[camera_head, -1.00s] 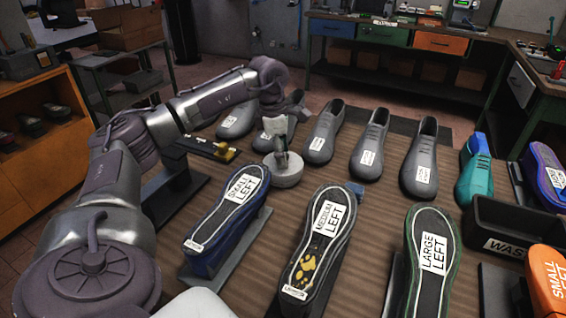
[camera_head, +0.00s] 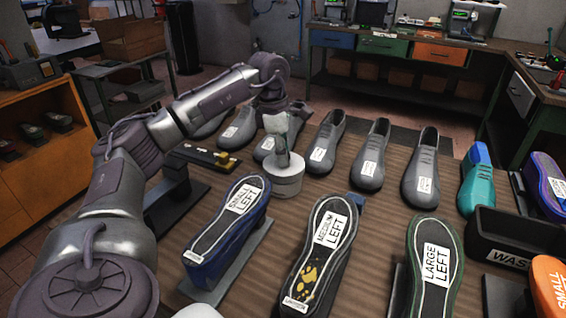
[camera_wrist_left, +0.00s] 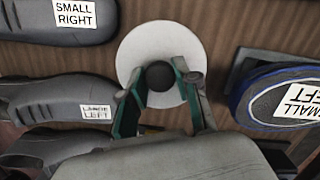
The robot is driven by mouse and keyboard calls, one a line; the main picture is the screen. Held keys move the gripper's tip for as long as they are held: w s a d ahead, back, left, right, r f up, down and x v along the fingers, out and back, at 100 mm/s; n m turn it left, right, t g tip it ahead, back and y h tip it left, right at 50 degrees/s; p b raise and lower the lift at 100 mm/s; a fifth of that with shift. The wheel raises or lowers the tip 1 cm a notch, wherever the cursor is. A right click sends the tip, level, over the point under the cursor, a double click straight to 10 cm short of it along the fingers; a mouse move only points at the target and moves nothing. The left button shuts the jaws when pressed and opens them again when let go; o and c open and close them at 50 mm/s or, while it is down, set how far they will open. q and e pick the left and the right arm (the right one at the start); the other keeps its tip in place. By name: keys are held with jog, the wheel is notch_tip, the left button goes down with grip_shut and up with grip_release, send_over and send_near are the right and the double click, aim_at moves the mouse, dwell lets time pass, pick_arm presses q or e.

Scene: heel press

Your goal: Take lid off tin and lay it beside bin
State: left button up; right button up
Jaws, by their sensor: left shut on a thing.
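The round white tin (camera_head: 287,187) stands on the bench between the grey shoes and the dark blue small left sole. Its white lid (camera_head: 285,166) is above it; whether there is a gap between them is hard to tell. In the left wrist view the lid (camera_wrist_left: 150,36) is a pale disc with a dark round knob (camera_wrist_left: 160,76). My left gripper (camera_head: 282,153) points down over the lid, its fingers shut on the knob, as the wrist view (camera_wrist_left: 158,90) shows. The black waste bin (camera_head: 490,222) stands at the right. My right gripper is not in view.
Grey labelled shoes (camera_head: 372,155) stand in a row behind the tin. Small left (camera_head: 228,225), medium left (camera_head: 318,265) and large left (camera_head: 434,270) soles stand in front. A teal shoe (camera_head: 478,180) is behind the bin. Bare bench (camera_head: 395,215) lies left of the bin.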

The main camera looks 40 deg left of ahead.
pick_arm(q)
jog(key=s+d+r, duration=0.1)
jog(key=d+r, duration=0.7)
jog(key=d, duration=0.3)
jog(key=shift+d+b, duration=0.3)
jog(key=shift+b, duration=0.1)
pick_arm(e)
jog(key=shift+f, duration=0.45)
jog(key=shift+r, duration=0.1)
